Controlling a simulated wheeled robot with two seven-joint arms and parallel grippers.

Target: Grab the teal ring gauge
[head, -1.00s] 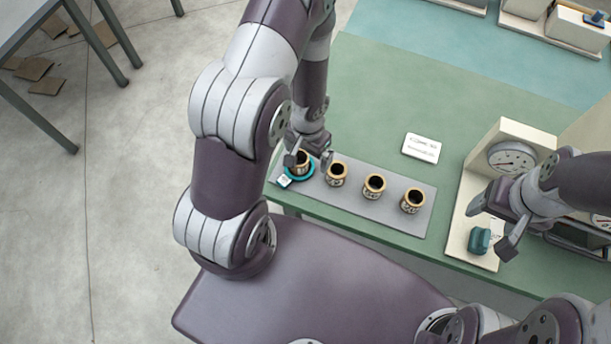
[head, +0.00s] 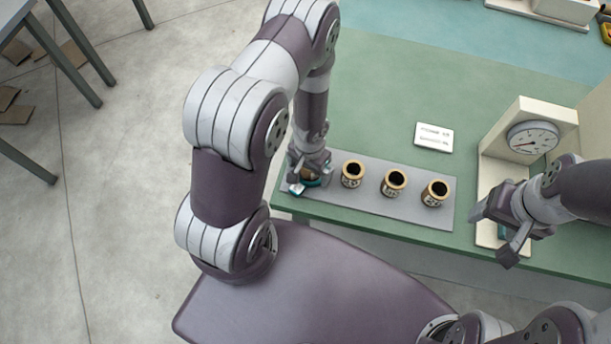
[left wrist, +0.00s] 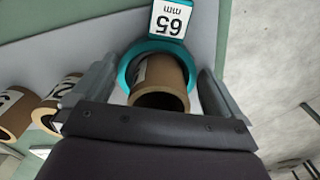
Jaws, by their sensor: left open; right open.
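The teal ring gauge (left wrist: 125,76) lies on the grey mat around the foot of a brown tube, with a tag reading 65 mm (left wrist: 171,18) beside it. In the head view the ring (head: 313,183) is mostly hidden under my left gripper (head: 312,172). In the left wrist view my left gripper (left wrist: 155,92) is open, its fingers on either side of the tube and ring. I cannot tell whether they touch the ring. My right gripper (head: 492,232) is open and empty, by the dial gauge stand.
More brown tubes (head: 393,182) stand in a row on the grey mat (head: 415,222). A white label card (head: 434,136) lies behind them. A dial gauge (head: 532,138) on a cream stand is at right.

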